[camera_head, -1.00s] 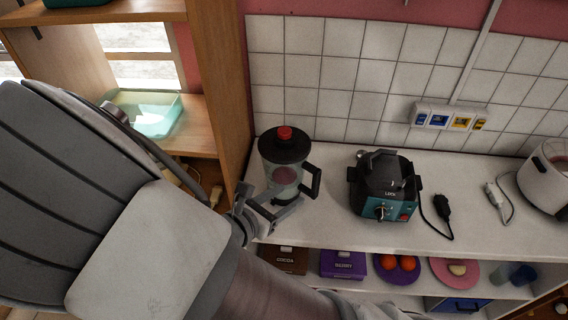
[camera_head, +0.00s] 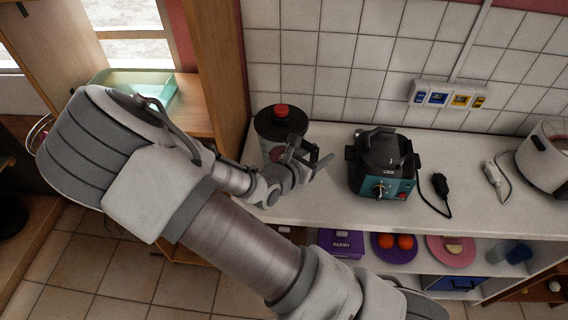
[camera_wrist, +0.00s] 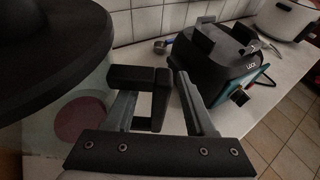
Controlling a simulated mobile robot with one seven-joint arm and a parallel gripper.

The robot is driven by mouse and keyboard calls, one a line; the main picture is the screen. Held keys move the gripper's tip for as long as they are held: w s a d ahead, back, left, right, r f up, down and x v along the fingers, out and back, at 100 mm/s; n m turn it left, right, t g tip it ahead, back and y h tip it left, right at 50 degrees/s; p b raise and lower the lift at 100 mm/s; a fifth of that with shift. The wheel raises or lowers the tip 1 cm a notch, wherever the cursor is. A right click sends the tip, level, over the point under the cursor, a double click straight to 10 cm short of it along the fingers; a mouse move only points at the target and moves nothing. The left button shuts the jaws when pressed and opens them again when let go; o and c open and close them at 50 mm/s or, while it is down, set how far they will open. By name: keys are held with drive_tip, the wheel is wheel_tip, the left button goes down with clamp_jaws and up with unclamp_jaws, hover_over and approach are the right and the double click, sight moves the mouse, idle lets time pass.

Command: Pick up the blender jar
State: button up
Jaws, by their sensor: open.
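The blender jar (camera_head: 268,150) stands upright on the white counter near its left end, with a black lid, a red knob and a black handle (camera_head: 323,162). In the head view my gripper (camera_head: 306,158) is in front of the jar at its handle side and partly covers it. In the wrist view the jar's clear body (camera_wrist: 40,135) and dark lid fill the left side. My gripper (camera_wrist: 156,88) is open there, and the black handle (camera_wrist: 160,105) shows between its two grey fingers. Whether a finger touches the handle I cannot tell.
A black and teal appliance (camera_head: 383,165) marked LOCK stands right of the jar, with a black plug (camera_head: 440,184) beside it. A white pot-like appliance (camera_head: 545,155) is at the far right. A tiled wall (camera_head: 340,60) is behind. A wooden shelf post (camera_head: 222,70) rises at left.

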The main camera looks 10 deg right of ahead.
drive_tip(key=shift+w+d+f, duration=0.15)
drive_tip(key=shift+w+d, duration=0.15)
clamp_jaws()
idle(1.3)
